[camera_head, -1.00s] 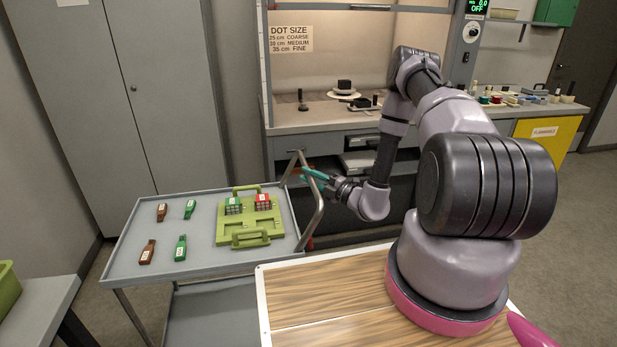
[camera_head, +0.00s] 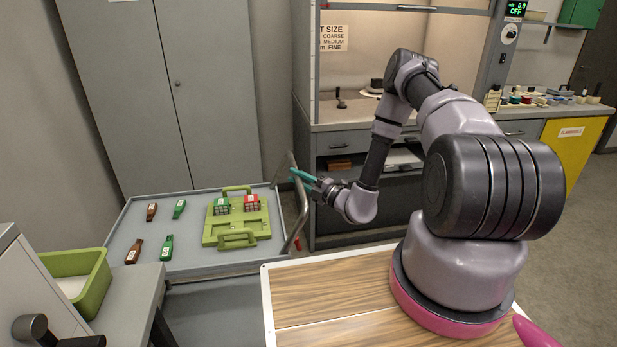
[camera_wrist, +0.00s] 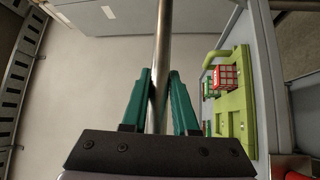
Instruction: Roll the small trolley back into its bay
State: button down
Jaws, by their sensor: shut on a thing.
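The small trolley (camera_head: 187,265) is a grey tray-topped cart on legs, left of my arm. Its metal push handle (camera_head: 301,200) rises at the right end of the tray. My gripper (camera_head: 303,177), with teal fingers, is shut on the handle bar. In the wrist view the bar (camera_wrist: 164,50) runs between the two teal fingers (camera_wrist: 162,100). The bay is not clearly identifiable.
A grey bench (camera_head: 132,300) with a green bin (camera_head: 85,280) stands close in front of the tray's left end. A tall grey cabinet (camera_head: 225,90) stands behind. A fume hood bench (camera_head: 350,118) is behind the handle. Open floor shows at far right.

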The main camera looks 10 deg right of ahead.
jog(key=a, duration=3)
jog(key=shift+s, duration=0.15)
jog(key=c, duration=0.7)
grip_release()
jog(key=shift+a, duration=0.2)
jog(key=shift+d, duration=0.1)
jog(key=v, duration=1)
jog(key=shift+s+d+f, duration=0.1)
jog(key=shift+s+d, duration=0.1)
jog(key=shift+d, duration=0.1)
